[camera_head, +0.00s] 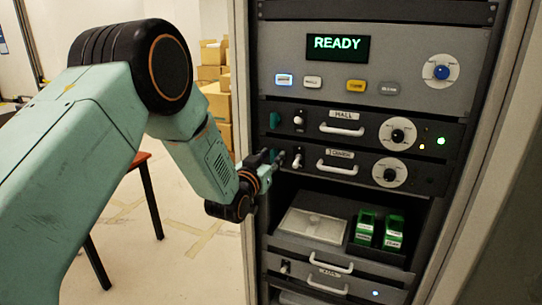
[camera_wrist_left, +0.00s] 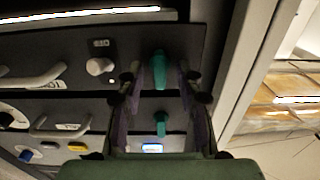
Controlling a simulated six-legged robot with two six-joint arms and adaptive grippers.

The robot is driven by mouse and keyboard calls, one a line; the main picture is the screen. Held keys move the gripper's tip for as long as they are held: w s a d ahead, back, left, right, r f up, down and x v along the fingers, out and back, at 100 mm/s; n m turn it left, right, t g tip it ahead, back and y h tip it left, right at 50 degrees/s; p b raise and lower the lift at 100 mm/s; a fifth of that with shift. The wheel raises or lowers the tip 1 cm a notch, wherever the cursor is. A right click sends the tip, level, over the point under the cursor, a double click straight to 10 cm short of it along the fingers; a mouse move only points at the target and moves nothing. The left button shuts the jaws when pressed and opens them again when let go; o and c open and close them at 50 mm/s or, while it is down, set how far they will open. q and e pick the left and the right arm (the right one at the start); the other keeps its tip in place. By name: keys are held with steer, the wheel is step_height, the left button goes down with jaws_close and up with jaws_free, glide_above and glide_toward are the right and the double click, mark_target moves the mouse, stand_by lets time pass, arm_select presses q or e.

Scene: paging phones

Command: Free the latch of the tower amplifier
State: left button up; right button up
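The tower amplifier (camera_head: 341,166) is the dark rack unit labelled TOWER, with a handle, a toggle and a dial. Its teal latch is at its left end, largely hidden behind my left gripper (camera_head: 275,158) in the head view. In the left wrist view, which is upside down, that teal latch (camera_wrist_left: 159,70) stands between the two fingers of my left gripper (camera_wrist_left: 162,85). The fingers are apart, with gaps visible beside the latch. I cannot tell whether either finger touches it. My right gripper is not in view.
The hall amplifier (camera_head: 343,127) is directly above, with its own teal latch (camera_head: 274,120). A panel reading READY (camera_head: 338,48) is higher up. Below is an open shelf with a pale tray (camera_head: 313,225) and green boxes (camera_head: 364,227). The rack's left frame (camera_head: 244,100) is close to my arm.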

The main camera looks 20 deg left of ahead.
arm_select(q)
steer(key=shift+w, duration=0.15)
steer(key=shift+c, duration=0.8)
jaws_close()
